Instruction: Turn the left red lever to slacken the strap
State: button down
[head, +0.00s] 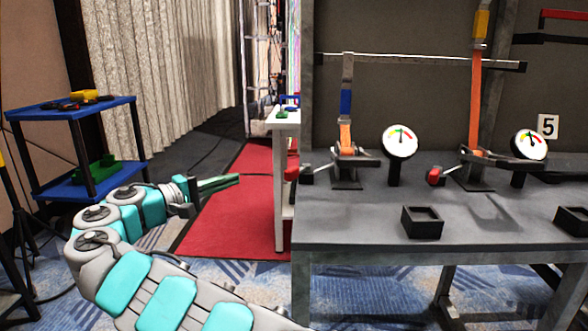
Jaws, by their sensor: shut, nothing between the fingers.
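The left red lever (291,174) sticks out from the left edge of the grey workbench. It belongs to a dark ratchet (346,160) standing on the bench. An orange strap (345,138) with a blue section (346,103) runs up from this ratchet to a metal bar. A round gauge (400,140) stands just right of it. A second red lever (433,176) is on another ratchet further right, with a longer orange strap (475,100). My gripper (238,179) is shut and empty, left of the left lever and apart from it, pointing right.
The grey bench (330,220) bears a small black open box (422,222) near its front. A white table (283,125) stands behind the bench's left end. A blue shelf cart (70,112) is at far left. A red carpet (225,215) lies below my gripper.

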aim_at(298, 170)
jog(key=shift+w, duration=0.1)
dwell(0.3)
jog(key=w+d+b, duration=0.1)
jog(key=w+d, duration=0.3)
jog(key=d, duration=0.6)
jog(key=shift+w+d, duration=0.2)
jog(key=shift+w, duration=0.2)
jog(key=shift+d+f, duration=0.1)
dwell(0.5)
